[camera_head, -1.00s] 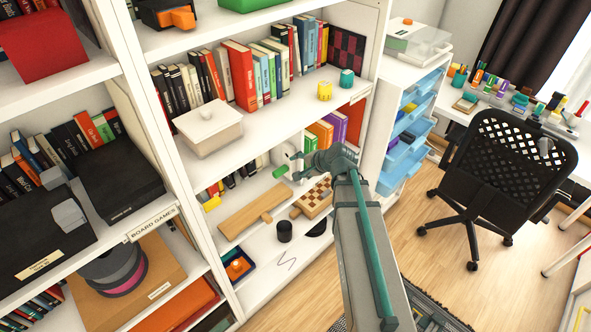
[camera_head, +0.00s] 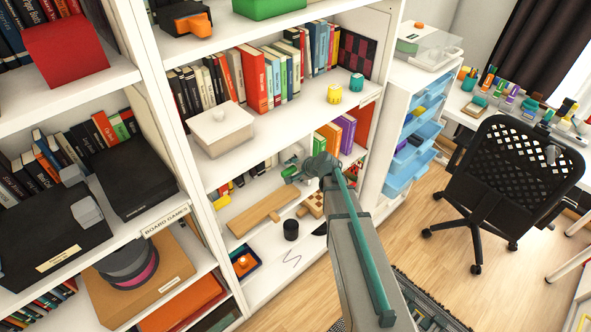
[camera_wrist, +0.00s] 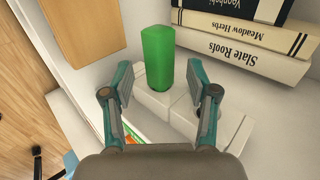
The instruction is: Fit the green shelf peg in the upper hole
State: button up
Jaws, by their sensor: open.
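The green peg (camera_wrist: 158,58) stands out in the wrist view, above white blocks and beyond my fingertips. In the head view, my gripper (camera_head: 299,171) is inside a lower compartment of the white bookcase, close to the small green peg (camera_head: 288,171). The white blocks (camera_wrist: 183,115) lie below the peg in the wrist view. I cannot make out the upper hole in either view.
In the head view, a dark cup (camera_head: 291,229) and a wooden board (camera_head: 262,211) are below my gripper. A shelf (camera_head: 285,128) is above.

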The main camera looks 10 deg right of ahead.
grip_shut()
jog(key=shift+s+a, duration=0.1)
jog(key=shift+s+a, duration=0.55)
jog(key=shift+a, duration=0.4)
jog(key=shift+s+a, duration=0.5)
jog(key=shift+a, duration=0.4)
jog(key=shift+a+r, duration=0.1)
jog(key=s+a+r+p, duration=0.1)
jog(key=a+r+p, duration=0.1)
jog(key=r, duration=0.3)
jog(key=shift+s+a+r, duration=0.3)
jog(key=shift+a+r, duration=0.1)
jog(key=shift+a, duration=0.1)
